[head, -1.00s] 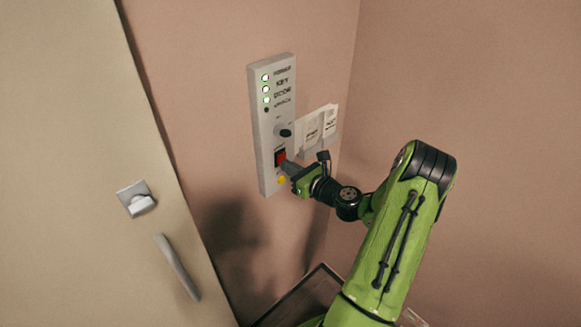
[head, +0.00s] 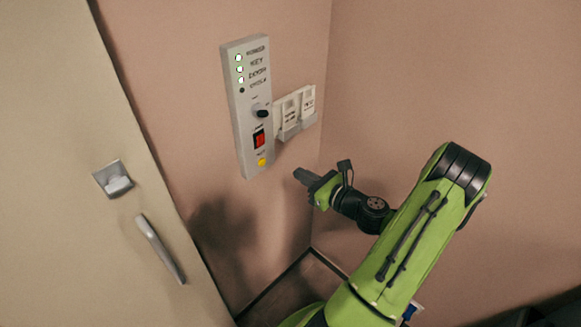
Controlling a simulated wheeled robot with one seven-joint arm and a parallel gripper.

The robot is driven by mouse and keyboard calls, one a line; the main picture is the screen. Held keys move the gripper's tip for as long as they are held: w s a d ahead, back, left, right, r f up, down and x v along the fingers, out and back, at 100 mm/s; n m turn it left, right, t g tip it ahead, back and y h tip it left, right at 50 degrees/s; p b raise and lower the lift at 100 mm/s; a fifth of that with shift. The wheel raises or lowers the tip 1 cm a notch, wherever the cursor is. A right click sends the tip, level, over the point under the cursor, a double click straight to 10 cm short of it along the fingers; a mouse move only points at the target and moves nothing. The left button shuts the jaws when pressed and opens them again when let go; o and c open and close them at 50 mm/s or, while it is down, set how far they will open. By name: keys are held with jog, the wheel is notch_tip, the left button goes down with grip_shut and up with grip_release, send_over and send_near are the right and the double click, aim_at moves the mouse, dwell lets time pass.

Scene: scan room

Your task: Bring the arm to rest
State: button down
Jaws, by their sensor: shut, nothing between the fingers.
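My green arm rises from the bottom of the head view. My gripper (head: 303,176) is shut and empty, in front of the pink wall, to the lower right of the grey control panel (head: 244,135). A gap shows between its tip and the panel. The panel carries a column of lamps, the upper ones lit pale green and the lowest one dark. Below them are a dark knob (head: 261,113), a red switch (head: 259,139) and a yellow button (head: 262,162). All of these are uncovered.
A beige door (head: 70,200) with a latch (head: 113,179) and a bar handle (head: 160,249) stands at the left. A white holder (head: 296,125) with cards hangs right of the panel. The wall corner is behind my arm. Open wall lies right of the arm.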

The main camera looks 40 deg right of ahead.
jog(key=shift+s, duration=0.35)
dwell(0.3)
